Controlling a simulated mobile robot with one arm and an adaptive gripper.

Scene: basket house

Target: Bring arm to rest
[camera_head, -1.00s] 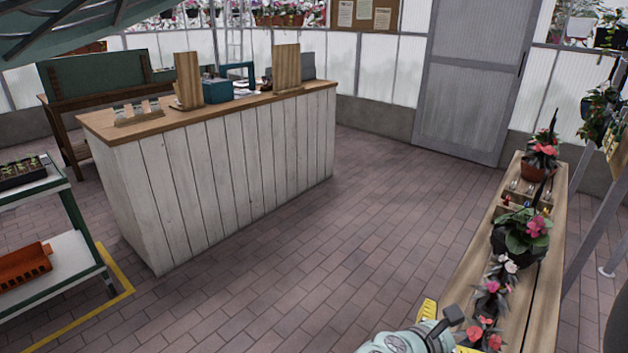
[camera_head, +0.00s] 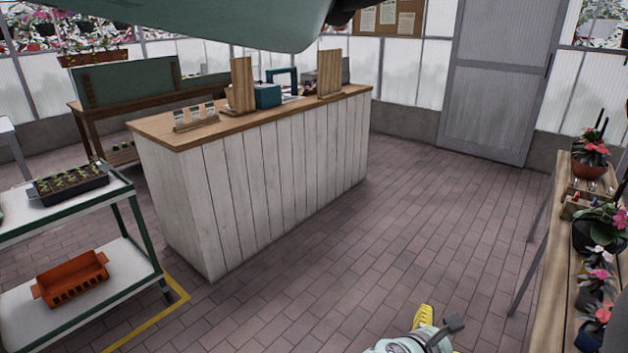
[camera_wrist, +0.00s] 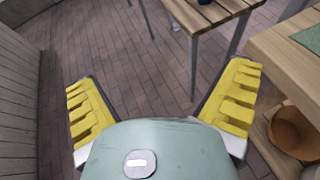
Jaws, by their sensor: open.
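My gripper (camera_wrist: 160,108) is open and empty in the wrist view. Its two yellow ridged fingers stand wide apart, over brick floor and beside no object. In the head view my gripper (camera_head: 432,322) shows only in part at the bottom edge, with one yellow finger above the tiled floor. A pale green part of my arm crosses the top of the head view. The rest of the arm is hidden.
A white plank counter (camera_head: 262,190) with a wooden top stands ahead. A green-framed cart (camera_head: 100,262) holds a seedling tray (camera_head: 68,184) and an orange basket (camera_head: 70,278) at left. A wooden plant bench (camera_head: 556,270) stands at right. The floor between is clear.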

